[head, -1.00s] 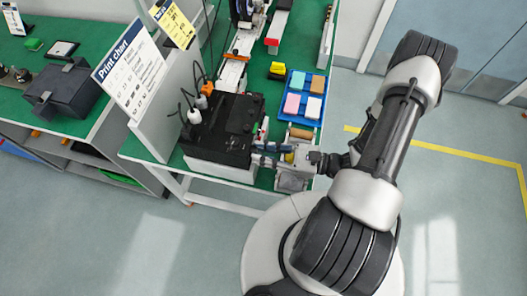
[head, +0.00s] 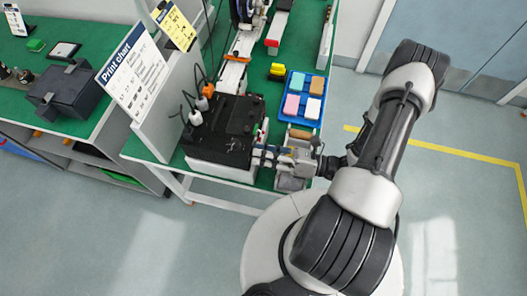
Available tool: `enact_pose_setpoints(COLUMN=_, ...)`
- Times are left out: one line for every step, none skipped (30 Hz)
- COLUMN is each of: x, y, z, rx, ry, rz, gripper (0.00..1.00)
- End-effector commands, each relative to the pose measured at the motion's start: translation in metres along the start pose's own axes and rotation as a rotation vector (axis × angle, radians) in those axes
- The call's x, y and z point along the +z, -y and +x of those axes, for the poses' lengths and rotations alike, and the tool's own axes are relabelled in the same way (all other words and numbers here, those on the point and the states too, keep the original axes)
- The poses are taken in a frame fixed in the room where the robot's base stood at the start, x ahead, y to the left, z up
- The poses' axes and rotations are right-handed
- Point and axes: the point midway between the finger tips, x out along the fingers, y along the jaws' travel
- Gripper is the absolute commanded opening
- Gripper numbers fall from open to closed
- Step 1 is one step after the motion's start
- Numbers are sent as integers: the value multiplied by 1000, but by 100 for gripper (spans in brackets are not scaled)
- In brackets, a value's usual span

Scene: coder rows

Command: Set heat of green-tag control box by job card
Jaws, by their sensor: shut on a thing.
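The control box (head: 218,133) is a black-topped unit on a white base at the near end of the green bench. Small coloured parts show along its right side, with a bit of green and red; they are too small to read. My gripper (head: 258,155) is at the lower part of that right side, shut on a small part there that its fingers hide. The yellow job card (head: 175,26) stands upright at the bench's left edge; its text is too small to read. The white print chart (head: 135,72) stands in front of it.
A blue tray (head: 304,97) with several coloured blocks lies right of the box. White-capped bottles (head: 195,117) with cables stand at the box's left. Another bench (head: 95,105) is at left. Floor on the right is clear.

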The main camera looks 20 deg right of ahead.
Motion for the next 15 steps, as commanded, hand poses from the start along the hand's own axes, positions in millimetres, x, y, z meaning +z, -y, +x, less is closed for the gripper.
enact_pose_setpoints(x=0, y=0, z=0, rx=0, ry=2, rz=46, gripper=0)
enact_pose_setpoints(x=0, y=0, z=0, rx=0, ry=4, rz=74, gripper=0)
enact_pose_setpoints(x=0, y=0, z=0, rx=0, ry=6, rz=112, gripper=0)
enact_pose_setpoints(x=0, y=0, z=0, rx=0, ry=7, rz=140, gripper=0)
enact_pose_setpoints(x=0, y=0, z=0, rx=0, ry=9, rz=169, gripper=0)
enact_pose_setpoints(x=0, y=0, z=0, rx=-1, ry=11, rz=206, gripper=0)
enact_pose_setpoints(x=0, y=0, z=0, rx=-1, ry=12, rz=235, gripper=0)
enact_pose_setpoints(x=0, y=0, z=0, rx=-1, ry=14, rz=263, gripper=0)
enact_pose_setpoints(x=0, y=0, z=0, rx=-1, ry=16, rz=301, gripper=0)
enact_pose_setpoints(x=0, y=0, z=0, rx=-1, ry=17, rz=330, gripper=0)
enact_pose_setpoints(x=0, y=0, z=0, rx=-1, ry=19, rz=358, gripper=0)
enact_pose_setpoints(x=0, y=0, z=0, rx=-1, ry=21, rz=396, gripper=0)
enact_pose_setpoints(x=0, y=0, z=0, rx=-1, ry=22, rz=424, gripper=0)
enact_pose_setpoints(x=0, y=0, z=0, rx=-1, ry=24, rz=452, gripper=0)
enact_pose_setpoints(x=0, y=0, z=0, rx=-1, ry=26, rz=491, gripper=0)
